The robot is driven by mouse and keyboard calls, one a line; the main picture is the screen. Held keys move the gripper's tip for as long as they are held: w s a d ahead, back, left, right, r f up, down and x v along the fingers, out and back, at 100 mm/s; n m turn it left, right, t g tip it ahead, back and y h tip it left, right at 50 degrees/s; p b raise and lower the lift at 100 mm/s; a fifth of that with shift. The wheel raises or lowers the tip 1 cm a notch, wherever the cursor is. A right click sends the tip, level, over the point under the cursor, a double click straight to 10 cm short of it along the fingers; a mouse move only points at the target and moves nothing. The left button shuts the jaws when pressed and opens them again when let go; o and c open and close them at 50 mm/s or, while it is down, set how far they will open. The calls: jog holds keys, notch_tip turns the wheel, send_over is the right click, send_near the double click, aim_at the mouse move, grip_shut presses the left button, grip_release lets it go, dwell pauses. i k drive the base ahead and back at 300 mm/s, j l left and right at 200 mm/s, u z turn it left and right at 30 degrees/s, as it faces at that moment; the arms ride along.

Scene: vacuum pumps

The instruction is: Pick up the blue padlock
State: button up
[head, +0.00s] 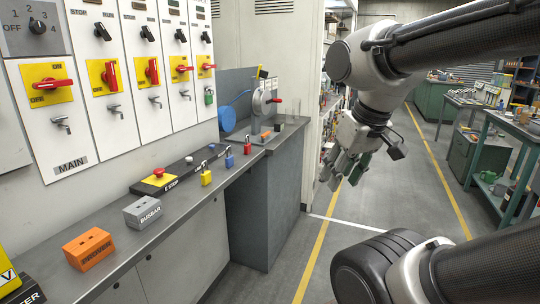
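The blue padlock (229,157) is small and stands near the front edge of the grey counter, in a row between the yellow padlock (206,174) on its left and the red padlock (247,146) on its right. My gripper (341,182) is to the right of the counter, over the aisle floor, pointing downward. It is well apart from the blue padlock. Its fingers look spread, with nothing seen between them. The blue padlock is in plain view and nothing covers it.
The counter (118,235) also carries an orange block (89,249), a grey busbar block (142,212) and an emergency-stop box (159,178). Breaker panels with red handles rise behind; a green padlock (208,97) hangs there. A blue disc (227,118) stands farther back. The aisle floor (318,215) is clear.

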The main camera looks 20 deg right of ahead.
aim_at(230, 161)
jog(key=i+j, duration=0.2)
jog(key=i, duration=0.3)
jog(key=i+j+u, duration=0.15)
jog(key=i, duration=0.35)
jog(key=j, duration=0.1)
